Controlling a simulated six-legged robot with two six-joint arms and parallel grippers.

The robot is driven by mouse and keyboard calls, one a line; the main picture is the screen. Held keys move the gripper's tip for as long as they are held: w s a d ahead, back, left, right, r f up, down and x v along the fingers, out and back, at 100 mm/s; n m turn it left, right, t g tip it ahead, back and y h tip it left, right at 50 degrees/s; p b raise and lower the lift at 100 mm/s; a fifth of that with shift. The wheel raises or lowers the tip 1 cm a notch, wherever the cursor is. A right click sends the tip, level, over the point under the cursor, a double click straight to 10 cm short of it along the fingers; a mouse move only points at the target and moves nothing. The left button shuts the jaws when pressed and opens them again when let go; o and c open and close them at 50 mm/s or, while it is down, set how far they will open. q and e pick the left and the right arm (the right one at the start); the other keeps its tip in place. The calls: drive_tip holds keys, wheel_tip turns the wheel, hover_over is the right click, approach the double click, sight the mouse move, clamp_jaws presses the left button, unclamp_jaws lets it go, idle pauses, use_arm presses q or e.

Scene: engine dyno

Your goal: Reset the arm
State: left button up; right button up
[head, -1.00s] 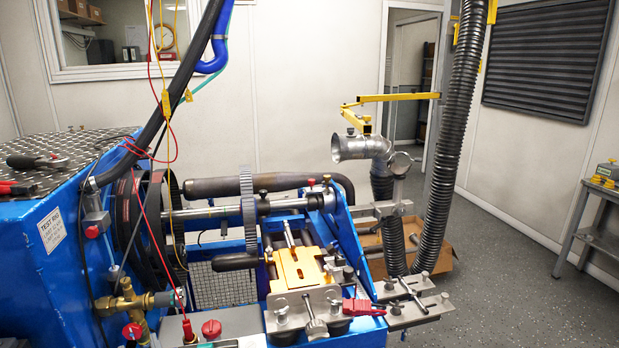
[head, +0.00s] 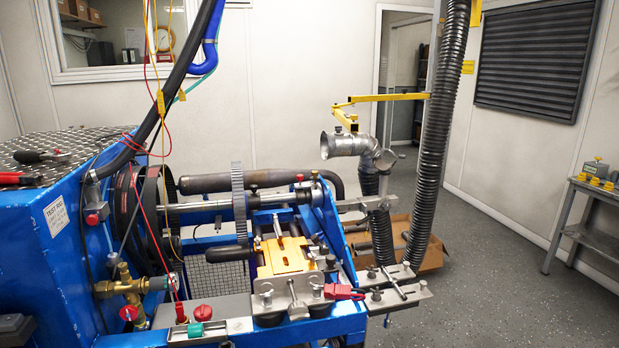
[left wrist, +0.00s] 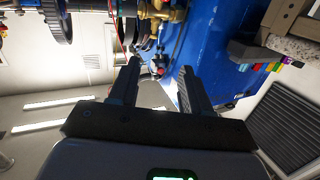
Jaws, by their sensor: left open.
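My left gripper (left wrist: 156,90) shows in the left wrist view with its two dark fingers apart and nothing between them. Beyond the fingers are the blue test rig (left wrist: 205,45) and brass fittings, in a tilted view. In the head view the blue rig (head: 60,260) fills the left side. A dark piece at the lower left edge of the head view may be part of my arm, but I cannot tell. Neither gripper's fingers are seen clearly in the head view, and my right gripper is not seen.
A yellow hinged boom (head: 385,98) holds near a metal exhaust funnel (head: 345,144) and a black corrugated hose (head: 432,140). A yellow-gold plate (head: 283,257) and a red clamp (head: 343,292) sit on the rig's front. A grey bench (head: 598,212) stands at right. The floor (head: 500,290) between is open.

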use_arm(q)
drive_tip(key=s+d+f+m+g+h, duration=0.1)
drive_tip(key=s+d+f+g+h, duration=0.2)
drive_tip(key=f, duration=0.5)
drive_tip(key=s+d+f+m+g+h, duration=0.1)
drive_tip(key=s+d+f+m+h, duration=0.2)
drive_tip(key=f, duration=0.6)
drive_tip(key=s+d+f+g+h, duration=0.2)
drive_tip(key=d+f+h, duration=0.25)
drive_tip(key=f, duration=0.35)
drive_tip(key=s+d+f+g+h, duration=0.2)
drive_tip(key=s+d+g, duration=0.1)
drive_tip(key=s, duration=0.4)
drive_tip(key=s+d+f+g+h, duration=0.1)
drive_tip(key=s+d+f+g, duration=0.2)
drive_tip(key=s+d, duration=0.3)
drive_tip(key=shift+s+m+g+h, duration=0.35)
drive_tip(key=shift+s+m+g, duration=0.05)
drive_tip(key=shift+s+g, duration=0.45)
